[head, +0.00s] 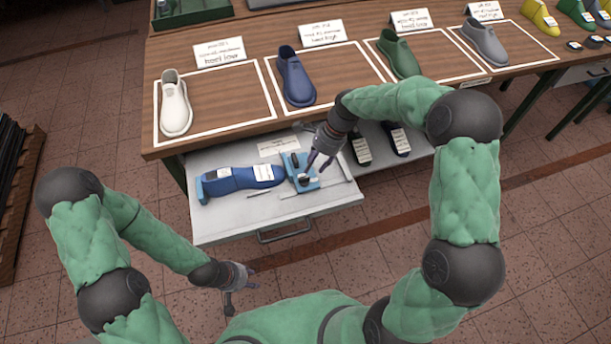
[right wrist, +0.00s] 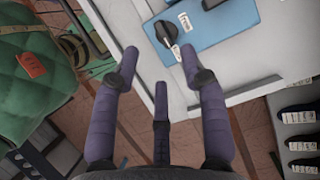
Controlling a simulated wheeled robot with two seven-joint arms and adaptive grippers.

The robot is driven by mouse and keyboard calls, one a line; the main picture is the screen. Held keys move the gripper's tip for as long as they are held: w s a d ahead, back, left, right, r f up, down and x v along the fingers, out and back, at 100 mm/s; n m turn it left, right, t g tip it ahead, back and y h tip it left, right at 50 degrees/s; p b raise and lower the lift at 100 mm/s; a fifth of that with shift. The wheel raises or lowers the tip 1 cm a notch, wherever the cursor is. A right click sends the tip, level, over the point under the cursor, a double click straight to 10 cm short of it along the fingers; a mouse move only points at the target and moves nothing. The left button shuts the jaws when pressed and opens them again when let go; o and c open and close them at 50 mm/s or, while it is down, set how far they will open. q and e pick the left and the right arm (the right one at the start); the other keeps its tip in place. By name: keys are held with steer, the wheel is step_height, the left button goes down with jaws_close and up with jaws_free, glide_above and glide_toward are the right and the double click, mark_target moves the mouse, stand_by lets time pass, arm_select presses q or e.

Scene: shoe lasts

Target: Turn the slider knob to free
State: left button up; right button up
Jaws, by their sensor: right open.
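A black slider knob (right wrist: 164,34) sits on a blue plate (right wrist: 213,27) with small white labels beside it; I cannot read them. In the head view the blue slider fixture (head: 312,186) is at the right end of a blue shoe last (head: 235,181) in the open drawer (head: 225,222). My right gripper (head: 321,163) is above the fixture and partly hides it. In the right wrist view its purple fingers (right wrist: 160,58) are spread and empty, with the knob just beyond the fingertips. My left gripper (head: 238,291) hangs low in front of the drawer, fingers apart and empty.
The wooden table (head: 240,125) above the drawer carries a white last (head: 174,105), a blue one (head: 295,78), a green one (head: 398,54) and a grey one (head: 485,42) on outlined areas with cards. Dark lasts (head: 397,138) lie right of the fixture. The floor before the drawer is clear.

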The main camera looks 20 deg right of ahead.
mark_target(305, 178)
steer(key=b+x, duration=0.2)
steer(key=x, duration=0.5)
steer(key=shift+f, duration=0.1)
steer(key=shift+w, duration=0.1)
jaws_close()
